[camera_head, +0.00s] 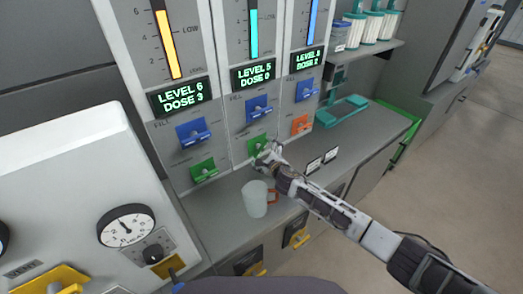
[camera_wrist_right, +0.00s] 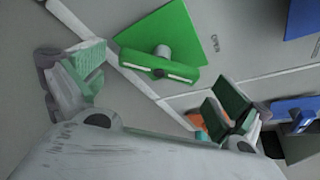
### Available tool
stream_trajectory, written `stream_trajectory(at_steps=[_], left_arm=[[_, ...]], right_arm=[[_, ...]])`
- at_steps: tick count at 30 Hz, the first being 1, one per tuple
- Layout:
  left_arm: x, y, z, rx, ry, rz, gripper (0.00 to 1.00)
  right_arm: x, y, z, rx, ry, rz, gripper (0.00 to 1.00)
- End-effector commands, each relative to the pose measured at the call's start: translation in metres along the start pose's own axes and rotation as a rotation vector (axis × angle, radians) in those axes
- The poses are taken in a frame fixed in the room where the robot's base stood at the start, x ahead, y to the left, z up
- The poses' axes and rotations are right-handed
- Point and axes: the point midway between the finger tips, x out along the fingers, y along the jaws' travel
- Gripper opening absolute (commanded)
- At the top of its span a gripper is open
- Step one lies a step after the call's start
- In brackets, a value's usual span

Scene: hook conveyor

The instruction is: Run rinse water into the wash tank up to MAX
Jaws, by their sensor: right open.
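Three dispenser columns stand side by side, each with a coloured level gauge and a lit display. The middle display (camera_head: 253,75) reads LEVEL 5 DOSE 0, with a blue FILL lever (camera_head: 259,107) and a green lever (camera_head: 256,143) below. My right gripper (camera_head: 268,157) is at that green lever, partly covering it. In the wrist view, the green lever (camera_wrist_right: 160,68) shows between the two spread fingers of my right gripper (camera_wrist_right: 160,85), beside the word OPEN. Whether a finger touches it is unclear. I cannot tell which vessel is the wash tank. My left gripper is out of view.
The left column has a green lever (camera_head: 204,170), the right an orange one (camera_head: 301,124). A teal stand (camera_head: 342,112) is at the right. A heater dial (camera_head: 126,227) is at left.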

Motion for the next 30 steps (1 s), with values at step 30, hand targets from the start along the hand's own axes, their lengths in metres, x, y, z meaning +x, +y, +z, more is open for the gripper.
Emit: stream_trajectory(at_steps=[30], left_arm=[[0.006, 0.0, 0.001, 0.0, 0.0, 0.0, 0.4]], right_arm=[[0.039, 0.0, 0.0, 0.0, -0.001, 0.0, 1.0]])
